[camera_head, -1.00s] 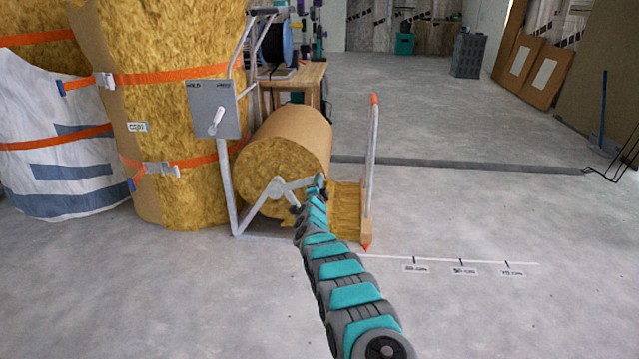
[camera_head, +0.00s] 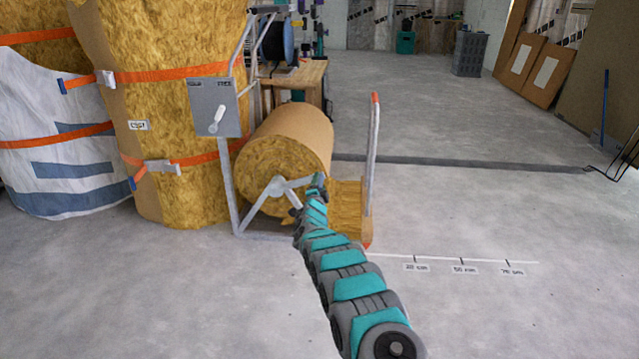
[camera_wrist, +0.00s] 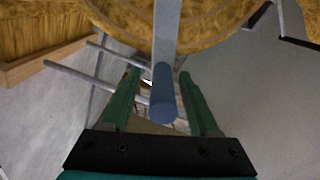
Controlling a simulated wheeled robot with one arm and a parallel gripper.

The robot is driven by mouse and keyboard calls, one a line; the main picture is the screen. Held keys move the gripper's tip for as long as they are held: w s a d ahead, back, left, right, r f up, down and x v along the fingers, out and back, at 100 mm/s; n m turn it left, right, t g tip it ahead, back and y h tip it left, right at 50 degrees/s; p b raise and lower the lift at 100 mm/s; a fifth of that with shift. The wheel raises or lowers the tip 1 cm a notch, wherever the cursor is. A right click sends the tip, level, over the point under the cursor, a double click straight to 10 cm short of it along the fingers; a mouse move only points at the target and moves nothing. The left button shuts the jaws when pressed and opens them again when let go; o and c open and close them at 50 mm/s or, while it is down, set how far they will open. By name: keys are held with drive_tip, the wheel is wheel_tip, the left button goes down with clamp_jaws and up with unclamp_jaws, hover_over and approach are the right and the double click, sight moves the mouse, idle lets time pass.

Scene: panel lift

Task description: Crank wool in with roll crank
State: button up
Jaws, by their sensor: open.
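The wool roll (camera_head: 289,150) lies in a grey metal frame (camera_head: 229,190), and a short strip of wool (camera_head: 347,205) runs out from it to the right. The roll crank's grey arm (camera_head: 291,185) crosses the roll's front end. In the wrist view the crank arm (camera_wrist: 167,35) comes down to a round grey handle (camera_wrist: 163,95). My gripper (camera_wrist: 158,80) is open, with one green finger on each side of the handle. I cannot tell whether either finger touches it. In the head view my arm hides the handle.
A grey box with a white lever (camera_head: 215,120) is mounted on the frame. An upright bar (camera_head: 372,150) with an orange tip stands at the strip's end. A marked scale line (camera_head: 450,261) lies on the floor. Strapped wool rolls (camera_head: 180,115) stand at left.

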drive_tip(key=shift+s+r, duration=0.25)
drive_tip(key=shift+s, duration=0.1)
drive_tip(key=shift+s+f, duration=0.15)
drive_tip(key=shift+s, duration=0.2)
drive_tip(key=shift+s+a, duration=0.1)
drive_tip(key=shift+s, duration=2.3)
drive_tip(key=shift+a, duration=0.1)
